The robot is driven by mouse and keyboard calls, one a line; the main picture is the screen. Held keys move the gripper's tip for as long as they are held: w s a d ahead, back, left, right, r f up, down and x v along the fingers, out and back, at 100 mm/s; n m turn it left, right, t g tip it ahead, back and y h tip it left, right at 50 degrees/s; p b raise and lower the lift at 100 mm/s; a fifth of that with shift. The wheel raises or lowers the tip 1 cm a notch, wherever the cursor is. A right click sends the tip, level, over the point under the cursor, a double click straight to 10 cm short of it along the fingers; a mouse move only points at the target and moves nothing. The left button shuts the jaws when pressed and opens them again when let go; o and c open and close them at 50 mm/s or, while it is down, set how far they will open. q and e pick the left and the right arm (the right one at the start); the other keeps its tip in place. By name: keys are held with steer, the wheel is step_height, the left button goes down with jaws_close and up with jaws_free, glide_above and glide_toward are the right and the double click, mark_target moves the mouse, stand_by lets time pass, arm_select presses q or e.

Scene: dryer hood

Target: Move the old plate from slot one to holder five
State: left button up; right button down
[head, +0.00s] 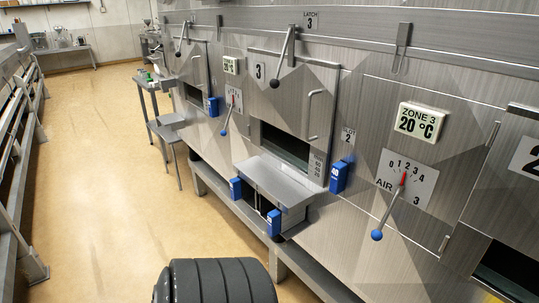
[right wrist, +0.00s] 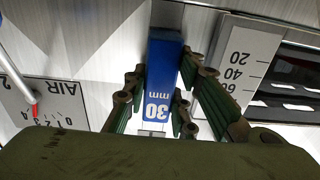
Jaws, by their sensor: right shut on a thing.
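In the right wrist view a blue plate (right wrist: 163,85) marked "30 mm", its print upside down, stands against the steel front. My right gripper (right wrist: 166,122) has its green and brown fingers on both sides of the plate and is shut on it. The head view shows neither gripper, so this plate and its slot are outside it. Other blue plates show there: one beside the middle hatch (head: 339,177), one farther left (head: 213,107), and two at the steel shelf, left (head: 235,188) and front (head: 274,222). Holder five cannot be told.
In the wrist view, a white scale (right wrist: 240,60) and a dark opening (right wrist: 290,75) lie right of the plate, an air dial (right wrist: 45,105) left. In the head view, a steel shelf (head: 275,180) and an air lever (head: 377,235) jut out. The floor (head: 110,170) at left is clear.

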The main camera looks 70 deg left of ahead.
steer(key=p+v, duration=0.3)
steer(key=v, duration=0.3)
steer(key=shift+s+p, duration=0.35)
stand_by(1.2)
steer(key=shift+s+d, duration=0.2)
steer(key=shift+s, duration=0.1)
steer(key=shift+p+v, duration=1.3)
steer(key=shift+v, duration=1.15)
steer(key=shift+s+d+r, duration=0.1)
